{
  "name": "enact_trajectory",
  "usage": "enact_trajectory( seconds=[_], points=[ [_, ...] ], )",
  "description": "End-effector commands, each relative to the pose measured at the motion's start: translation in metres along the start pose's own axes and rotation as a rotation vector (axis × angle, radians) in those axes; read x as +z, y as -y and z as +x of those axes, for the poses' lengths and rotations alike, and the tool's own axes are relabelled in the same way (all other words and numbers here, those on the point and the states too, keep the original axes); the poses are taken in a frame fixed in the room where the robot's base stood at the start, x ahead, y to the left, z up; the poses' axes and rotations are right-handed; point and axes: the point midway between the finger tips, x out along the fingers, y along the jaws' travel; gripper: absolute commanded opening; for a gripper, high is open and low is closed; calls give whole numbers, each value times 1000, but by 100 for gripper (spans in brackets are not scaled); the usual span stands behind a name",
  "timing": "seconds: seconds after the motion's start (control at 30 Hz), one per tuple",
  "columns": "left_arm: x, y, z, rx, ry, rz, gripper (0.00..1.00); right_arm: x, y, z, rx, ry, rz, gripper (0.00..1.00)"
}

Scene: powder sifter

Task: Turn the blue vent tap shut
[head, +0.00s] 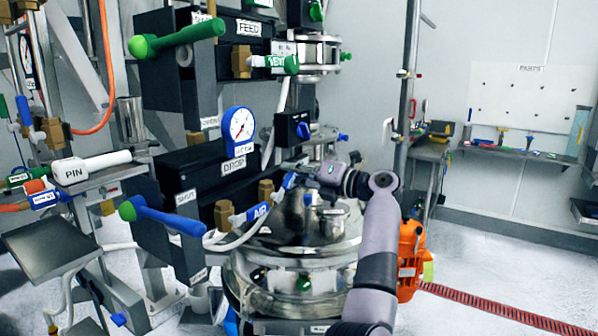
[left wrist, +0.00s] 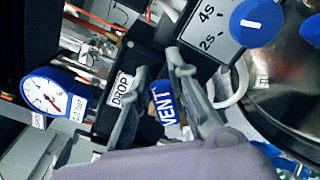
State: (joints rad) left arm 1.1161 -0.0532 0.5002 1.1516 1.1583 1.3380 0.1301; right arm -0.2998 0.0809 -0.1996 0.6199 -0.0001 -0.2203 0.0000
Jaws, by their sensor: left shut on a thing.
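The blue vent tap shows in the left wrist view as a blue handle marked VENT (left wrist: 163,101), between the two grey fingers of my left gripper (left wrist: 160,66). The fingers are shut on it. A brass body lies just beside it, partly hidden. In the head view my left gripper (head: 305,170) is at the blue handle end (head: 289,181) above the metal vessel; the fingers hide most of the grip. My right gripper is not in view.
Close by are a blue AIR tap (head: 258,213), a black box marked DROP (left wrist: 118,88), a blue-rimmed gauge (head: 239,125) and a dial box with a blue knob (head: 302,130). A long blue lever (head: 165,217) sticks out at left. The shiny vessel (head: 290,275) stands below.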

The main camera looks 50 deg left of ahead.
Motion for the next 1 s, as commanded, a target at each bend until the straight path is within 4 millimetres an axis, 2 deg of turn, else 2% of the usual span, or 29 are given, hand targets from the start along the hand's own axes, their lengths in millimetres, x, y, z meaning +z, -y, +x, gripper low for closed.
enact_trajectory(
  seconds=[0.17, 0.6, 1.0],
  points=[
    [0, 14, -2, -4, 4, 172, 0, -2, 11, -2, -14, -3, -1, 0],
    [-9, 38, -1, -2, 5, 541, 0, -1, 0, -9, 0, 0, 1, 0],
    [-16, 48, -1, -1, 5, 705, 0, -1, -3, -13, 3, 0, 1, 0]
  ],
)
